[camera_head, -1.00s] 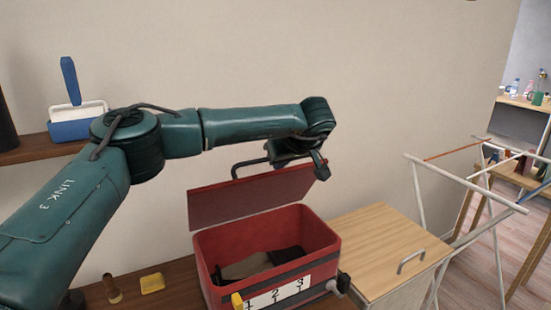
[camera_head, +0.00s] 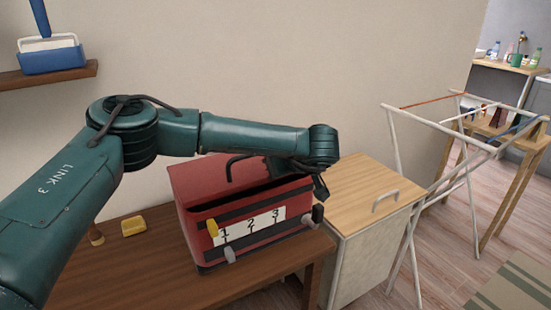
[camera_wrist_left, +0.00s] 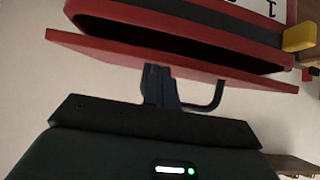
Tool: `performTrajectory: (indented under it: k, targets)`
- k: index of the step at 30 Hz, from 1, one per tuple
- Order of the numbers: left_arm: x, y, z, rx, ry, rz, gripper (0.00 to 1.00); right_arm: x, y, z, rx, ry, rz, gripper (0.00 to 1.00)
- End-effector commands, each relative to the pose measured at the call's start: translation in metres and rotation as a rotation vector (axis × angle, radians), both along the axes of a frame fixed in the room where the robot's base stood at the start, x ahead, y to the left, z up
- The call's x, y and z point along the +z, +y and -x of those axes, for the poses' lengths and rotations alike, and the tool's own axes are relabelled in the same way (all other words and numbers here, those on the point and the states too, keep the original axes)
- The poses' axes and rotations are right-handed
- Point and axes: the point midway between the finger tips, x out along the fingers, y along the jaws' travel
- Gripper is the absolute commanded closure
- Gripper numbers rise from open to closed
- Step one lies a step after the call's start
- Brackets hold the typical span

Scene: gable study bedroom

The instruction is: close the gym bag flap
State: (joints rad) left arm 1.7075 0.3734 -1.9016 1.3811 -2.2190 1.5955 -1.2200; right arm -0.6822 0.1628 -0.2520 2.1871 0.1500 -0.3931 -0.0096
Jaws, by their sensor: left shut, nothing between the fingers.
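The gym bag (camera_head: 250,245) is a red box with black bands and a white panel numbered 1 to 3, standing on the wooden desk. Its red flap (camera_head: 205,177) is tilted down over the top, with a dark gap left along the front. A thin black handle sticks up from the flap. My left arm reaches over the flap, and its wrist hides the flap's right part. In the left wrist view, my left gripper (camera_wrist_left: 160,85) is shut and empty, its fingertips at the flap's outer face (camera_wrist_left: 100,55), beside the black handle (camera_wrist_left: 217,98). My right gripper is not in view.
A wooden-topped cabinet (camera_head: 365,180) stands close at the bag's right. A white drying rack (camera_head: 395,160) stands farther right. The desk front (camera_head: 150,275) is clear.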

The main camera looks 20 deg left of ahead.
Motion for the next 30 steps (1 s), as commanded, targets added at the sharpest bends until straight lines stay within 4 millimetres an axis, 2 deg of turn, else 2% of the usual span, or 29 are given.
performTrajectory:
  k: [1, 7, 23, 26, 30]
  targets:
    - [-0.007, -0.001, 0.001, -0.001, 0.001, 0.0, 1.0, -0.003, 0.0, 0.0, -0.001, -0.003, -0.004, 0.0]
    - [-0.018, -0.004, 0.003, -0.001, 0.0, 0.0, 1.0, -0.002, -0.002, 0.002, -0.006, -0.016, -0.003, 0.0]
    - [-0.021, -0.004, 0.003, -0.001, 0.001, 0.0, 1.0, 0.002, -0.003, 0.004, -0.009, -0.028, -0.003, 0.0]
    - [-0.017, -0.005, 0.003, -0.001, 0.0, 0.0, 1.0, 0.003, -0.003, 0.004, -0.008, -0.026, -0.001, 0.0]
    - [0.002, -0.009, 0.003, -0.002, -0.001, 0.001, 1.0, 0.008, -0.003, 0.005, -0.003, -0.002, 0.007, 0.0]
